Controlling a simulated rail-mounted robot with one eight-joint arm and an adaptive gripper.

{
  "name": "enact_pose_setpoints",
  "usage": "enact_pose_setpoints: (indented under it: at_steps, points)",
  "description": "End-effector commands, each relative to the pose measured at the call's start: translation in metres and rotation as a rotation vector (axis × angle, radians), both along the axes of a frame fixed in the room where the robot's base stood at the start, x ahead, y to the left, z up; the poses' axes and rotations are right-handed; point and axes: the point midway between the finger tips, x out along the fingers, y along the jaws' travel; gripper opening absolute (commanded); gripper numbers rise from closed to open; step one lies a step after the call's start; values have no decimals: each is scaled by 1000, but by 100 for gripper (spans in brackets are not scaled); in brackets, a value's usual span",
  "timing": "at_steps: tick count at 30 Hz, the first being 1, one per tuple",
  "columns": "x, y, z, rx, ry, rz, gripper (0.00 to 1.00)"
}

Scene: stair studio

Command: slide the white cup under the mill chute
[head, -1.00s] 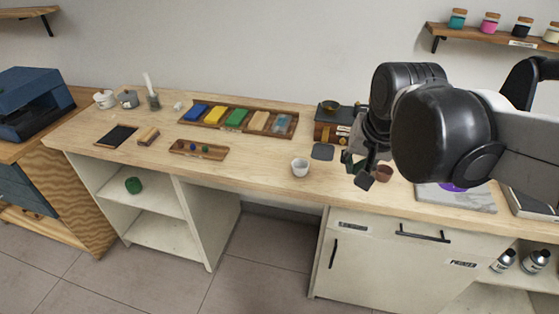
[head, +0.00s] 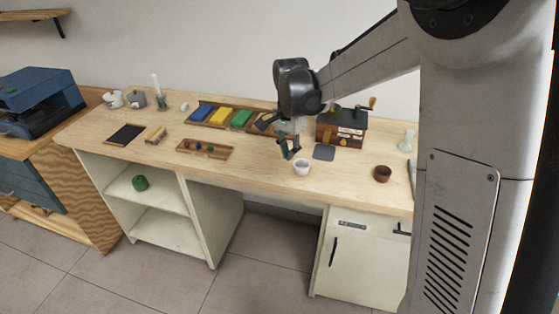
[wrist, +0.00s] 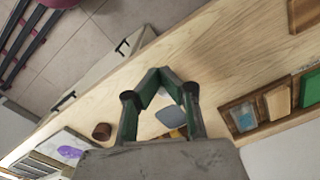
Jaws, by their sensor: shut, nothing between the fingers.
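The white cup (head: 302,167) stands upright on the wooden counter near its front edge. The mill (head: 342,130) is a dark-topped wooden box with a crank, standing behind and to the right of the cup. A dark grey square pad (head: 324,152) lies in front of the mill; it also shows between my finger linkages in the wrist view (wrist: 171,117). My gripper (head: 290,155) is shut and empty, pointing down just left of and behind the cup. Its fingertips meet in the wrist view (wrist: 158,72). The chute itself is not clear to see.
A tray with small balls (head: 205,150) lies to the left, and a tray of coloured blocks (head: 222,117) lies behind.

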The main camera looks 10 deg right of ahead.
Motion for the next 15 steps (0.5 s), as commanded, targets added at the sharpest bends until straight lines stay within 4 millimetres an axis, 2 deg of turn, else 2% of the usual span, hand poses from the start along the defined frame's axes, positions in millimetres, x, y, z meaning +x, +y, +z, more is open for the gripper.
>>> enact_pose_setpoints:
  at_steps: [3,8,15]
  points:
    - [7,1,-9,0,16,-26,0]
    - [8,1,-17,-1,22,-35,0]
    - [9,1,-53,-1,22,-34,0]
